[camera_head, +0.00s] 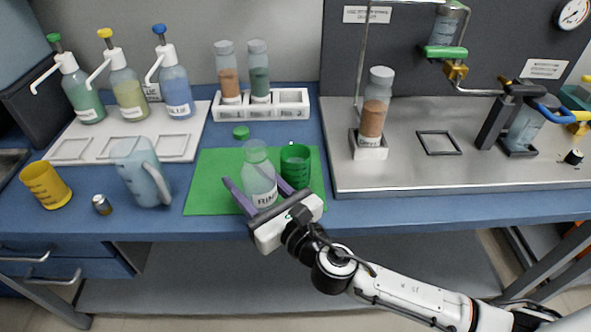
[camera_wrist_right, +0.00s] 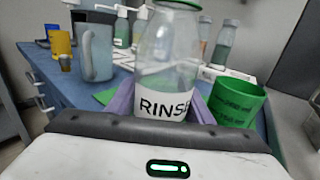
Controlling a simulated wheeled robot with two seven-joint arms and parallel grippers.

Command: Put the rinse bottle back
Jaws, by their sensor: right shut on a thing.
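The rinse bottle (camera_head: 258,171) is a clear bottle with a white label reading RINSE. It stands upright over the green mat (camera_head: 203,183), and whether its base touches the mat is hidden. My right gripper (camera_head: 266,193) is shut on it, with purple fingers on either side of its lower part. In the right wrist view the bottle (camera_wrist_right: 166,60) fills the middle, and a green rim shows around its neck at the top. A small green cap (camera_head: 241,132) lies on the table just behind the mat. My left gripper is not in view.
A green cup (camera_head: 295,166) stands close right of the bottle. A blue-grey jug (camera_head: 139,172), yellow cup (camera_head: 45,185) and small metal cylinder (camera_head: 102,204) are at left. Behind are a white rack (camera_head: 290,98) with two bottles and several pump bottles. A steel bench (camera_head: 455,180) is at right.

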